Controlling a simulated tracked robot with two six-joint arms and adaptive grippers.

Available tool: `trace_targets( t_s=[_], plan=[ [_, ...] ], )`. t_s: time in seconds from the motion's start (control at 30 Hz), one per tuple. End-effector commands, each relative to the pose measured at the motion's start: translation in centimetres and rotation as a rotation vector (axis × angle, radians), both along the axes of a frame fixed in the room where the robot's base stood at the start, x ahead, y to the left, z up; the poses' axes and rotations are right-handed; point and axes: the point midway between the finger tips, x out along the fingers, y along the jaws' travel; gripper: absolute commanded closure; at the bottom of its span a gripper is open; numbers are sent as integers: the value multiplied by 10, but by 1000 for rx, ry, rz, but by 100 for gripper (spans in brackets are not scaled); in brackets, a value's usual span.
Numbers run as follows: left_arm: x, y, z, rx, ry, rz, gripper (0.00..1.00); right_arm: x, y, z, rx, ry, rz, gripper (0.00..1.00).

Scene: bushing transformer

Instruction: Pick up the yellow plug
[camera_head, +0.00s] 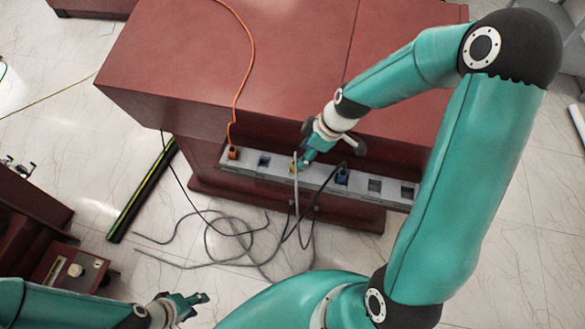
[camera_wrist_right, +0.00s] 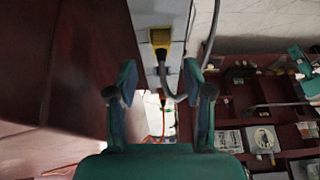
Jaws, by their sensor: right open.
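The yellow plug (camera_head: 293,167) sits at the grey socket strip (camera_head: 262,174) on the red-brown cabinet, with a grey cable running from it. In the right wrist view the yellow plug (camera_wrist_right: 160,38) is beyond the fingertips, roughly centred between them. My right gripper (camera_head: 304,163) is beside the plug in the head view, partly hiding it; in the wrist view the right gripper (camera_wrist_right: 160,82) is open with nothing between its fingers. My left gripper (camera_head: 192,303) is low at the left, away from the strip; its opening is unclear.
An orange plug (camera_head: 233,153) with an orange cable is left of the yellow one, a blue plug (camera_head: 342,176) with a black cable right. Loose cables (camera_head: 225,240) lie on the floor. A black-and-yellow bar (camera_head: 142,190) lies left of the cabinet (camera_head: 290,70).

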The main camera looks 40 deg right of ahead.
Motion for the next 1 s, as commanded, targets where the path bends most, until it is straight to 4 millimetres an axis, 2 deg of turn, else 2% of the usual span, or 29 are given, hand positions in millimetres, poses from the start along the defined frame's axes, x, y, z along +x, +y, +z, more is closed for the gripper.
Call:
trace_targets(
  t_s=[0.23,0.53,0.83,1.0],
  plan=[
    [0,0,3,0,0,0,60,3,4,-13,2,3,0,49],
    [0,0,6,0,0,0,60,13,13,-50,1,2,0,49],
    [0,0,6,0,0,0,60,14,14,-54,0,0,-1,49],
    [0,0,6,0,0,0,60,14,14,-54,0,0,-1,77]
  ],
)
